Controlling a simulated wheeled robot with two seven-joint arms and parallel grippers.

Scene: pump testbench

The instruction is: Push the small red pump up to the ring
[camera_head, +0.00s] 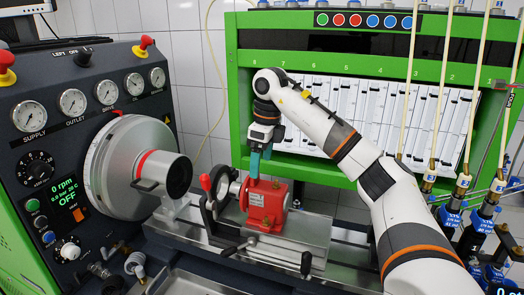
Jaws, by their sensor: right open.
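The small red pump (267,206) sits on the metal bed of the bench, with a silvery shaft end on its left side. A dark upright ring (222,186) with a red-knobbed handle stands just left of it. A small gap seems to show between the ring and the pump body, though the shaft end bridges part of it. My right gripper (257,172) reaches down from above with teal fingers at the pump's top left edge. It is open; whether the fingers touch the pump cannot be told. My left gripper is out of view.
A large silver drive drum (125,168) stands left of the ring, beside a gauge panel (90,100). A green rack (236,100) stands behind. The bed (312,230) right of the pump is clear.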

